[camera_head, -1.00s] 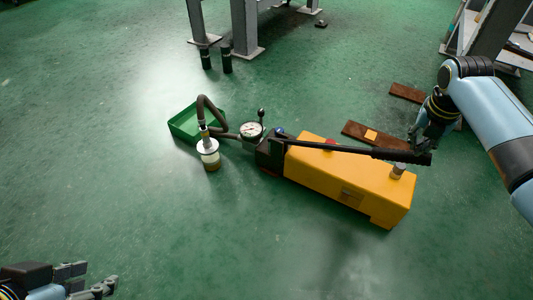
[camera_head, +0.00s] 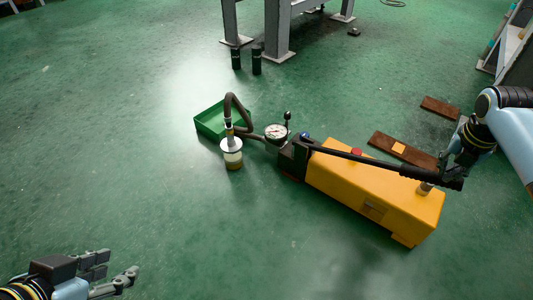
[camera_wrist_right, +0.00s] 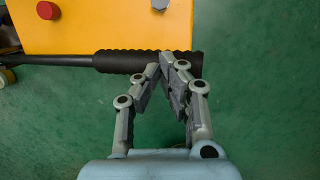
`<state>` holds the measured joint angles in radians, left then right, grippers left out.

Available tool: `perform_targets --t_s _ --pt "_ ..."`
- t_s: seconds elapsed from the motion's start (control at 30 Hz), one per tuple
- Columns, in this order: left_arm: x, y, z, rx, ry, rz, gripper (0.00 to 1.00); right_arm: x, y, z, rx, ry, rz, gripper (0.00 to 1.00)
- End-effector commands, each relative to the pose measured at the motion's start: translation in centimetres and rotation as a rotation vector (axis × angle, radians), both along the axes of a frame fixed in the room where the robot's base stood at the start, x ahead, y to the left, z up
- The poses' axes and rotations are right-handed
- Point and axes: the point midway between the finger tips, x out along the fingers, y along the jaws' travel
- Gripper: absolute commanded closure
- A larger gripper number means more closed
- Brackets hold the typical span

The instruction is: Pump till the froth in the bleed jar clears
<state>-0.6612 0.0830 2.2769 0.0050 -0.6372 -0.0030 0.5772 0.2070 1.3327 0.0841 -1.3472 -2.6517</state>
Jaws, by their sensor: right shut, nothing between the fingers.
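The bleed jar (camera_head: 232,158) stands upright on the floor, pale white in its upper part and yellowish below. It is too small to tell froth from liquid. A dark hose (camera_head: 240,106) arches from its top. The yellow pump (camera_head: 370,195) lies to its right, with a black lever (camera_head: 345,154) along its top ending in a thick black grip (camera_head: 432,176). My right gripper (camera_head: 452,172) is shut and empty at the grip; in the right wrist view its fingertips (camera_wrist_right: 167,64) overlap the grip (camera_wrist_right: 130,62). Contact is unclear. My left gripper (camera_head: 122,266) is open and empty at bottom left.
A round gauge (camera_head: 276,132) sits between jar and pump. A green tray (camera_head: 207,127) is behind the jar. Rusty bars (camera_head: 385,145) lie behind the pump. Grey stand legs (camera_head: 278,35) and two black cylinders (camera_head: 256,62) are farther back. The left floor is clear.

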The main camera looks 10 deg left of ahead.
Motion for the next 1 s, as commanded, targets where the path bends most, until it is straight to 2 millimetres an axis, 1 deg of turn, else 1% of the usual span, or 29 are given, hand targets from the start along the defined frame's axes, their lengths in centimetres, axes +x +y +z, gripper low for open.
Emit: perform_targets --t_s 0.03,0.33,0.77,0.87,1.0 --pt "-0.1 0.0 -0.4 0.0 0.005 0.0 0.6 -0.2 -0.1 -0.8 0.0 0.004 0.0 1.0" --pt "-0.5 0.0 -1.7 0.0 0.02 0.0 0.6 -0.6 -0.8 -3.3 0.0 0.004 0.0 1.0" --pt "-0.6 0.0 -1.8 0.0 0.021 0.0 0.6 -0.5 -0.8 -3.6 0.001 0.002 0.0 1.0" --pt "-0.7 0.0 -2.1 0.0 0.025 0.0 0.6 -0.6 -0.9 -4.2 0.0 0.002 0.0 1.0" --pt "-0.9 0.0 -2.8 0.0 0.033 0.0 0.6 -0.8 -1.1 -5.4 0.001 0.005 0.0 1.0"
